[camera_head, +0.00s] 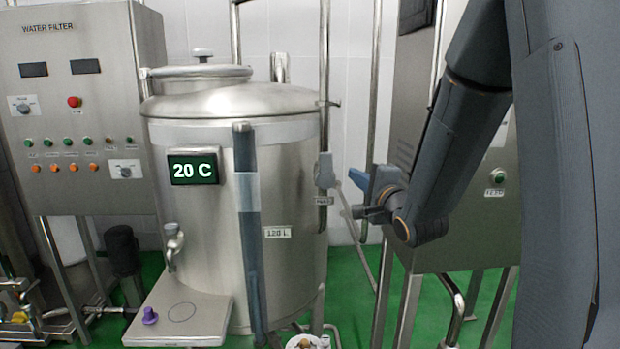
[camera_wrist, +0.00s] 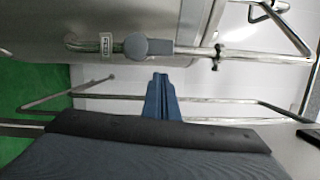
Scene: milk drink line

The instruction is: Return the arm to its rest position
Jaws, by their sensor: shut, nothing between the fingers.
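My gripper (camera_head: 359,180) is in the middle right of the head view, at the end of my bent arm. Its blue fingers are together and hold nothing. They point left toward a grey valve knob (camera_head: 324,172) on the pipe at the tank's right side, with a gap between. In the wrist view my gripper (camera_wrist: 160,79) is a closed blue wedge in the middle. The same grey knob (camera_wrist: 135,46) shows above and left of the tips, apart from them. Part of my arm hides the right side of the head view.
A steel tank (camera_head: 290,190) with a 20 C display (camera_head: 194,168) stands left of my gripper. A tray (camera_head: 190,312) in front holds a purple knob-like piece (camera_head: 150,315). A control cabinet (camera_head: 90,110) is at left. Another steel cabinet (camera_head: 410,100) stands behind my arm.

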